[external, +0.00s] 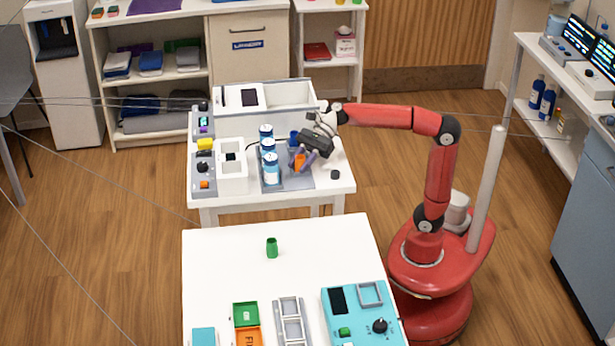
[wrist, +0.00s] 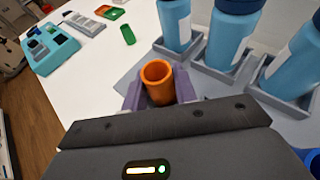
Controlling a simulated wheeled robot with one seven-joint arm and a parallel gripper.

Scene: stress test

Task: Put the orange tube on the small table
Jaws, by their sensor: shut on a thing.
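The orange tube (wrist: 158,84) is open-topped and stands between the purple fingers of my gripper (wrist: 160,92) in the wrist view. My gripper is shut on it. In the external view the orange tube (external: 299,162) shows partly behind the fingers of my gripper (external: 303,160), over the grey mat on the far white table (external: 335,183). Whether its base touches the mat is hidden. A near white table (external: 225,275) stands in front. I cannot tell which of the two is the small table.
Blue bottles (external: 271,170) in grey holders (wrist: 215,65) stand close beside the tube. A green tube (external: 272,247) stands on the near table, with a teal device (external: 365,318) and trays (external: 290,322) at its front. The near table's middle is clear.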

